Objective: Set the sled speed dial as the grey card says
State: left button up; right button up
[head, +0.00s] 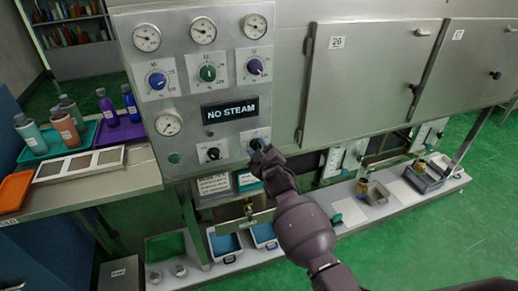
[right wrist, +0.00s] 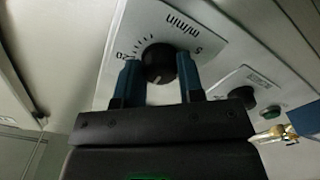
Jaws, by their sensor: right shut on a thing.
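The sled speed dial, a black knob (right wrist: 160,62) on a white plate marked m/min, shows in the right wrist view between my fingertips. A pale pointer mark shows on its near edge; its exact setting is hard to read. My right gripper (right wrist: 160,82) is shut on this knob, one blue finger on each side. In the head view my right gripper (head: 258,145) is at the lower right of the control panel and hides most of the dial. A small white card with print (head: 213,185) hangs below the panel; I cannot tell if it is the grey card. My left gripper is not in view.
Another black dial (head: 213,153) sits just left of my right gripper. Above are a NO STEAM display (head: 230,109), three larger knobs and several gauges. A side bench (head: 90,185) holds bottles and trays. Steel doors (head: 365,75) line the right.

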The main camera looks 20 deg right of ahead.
jog(key=shift+f, duration=0.1)
jog(key=o, duration=0.9)
jog(key=shift+s, duration=0.1)
jog(key=s, duration=1)
jog(key=shift+s+d+p, duration=0.15)
jog(key=shift+s+p, duration=0.15)
jog(key=s+d+f+m+g, duration=0.2)
jog(key=s+f, duration=0.3)
jog(key=s, duration=0.3)
jog(key=s+d+f+m+g, duration=0.2)
jog(key=s+f, duration=0.2)
jog(key=s, duration=0.5)
jog(key=s+d+f+m+g, duration=0.2)
jog(key=s+f, duration=0.3)
jog(key=s, duration=0.4)
jog(key=shift+s+d+f+m+h, duration=0.2)
jog(key=shift+d+f+m+h, duration=0.2)
jog(key=shift+d+m, duration=0.2)
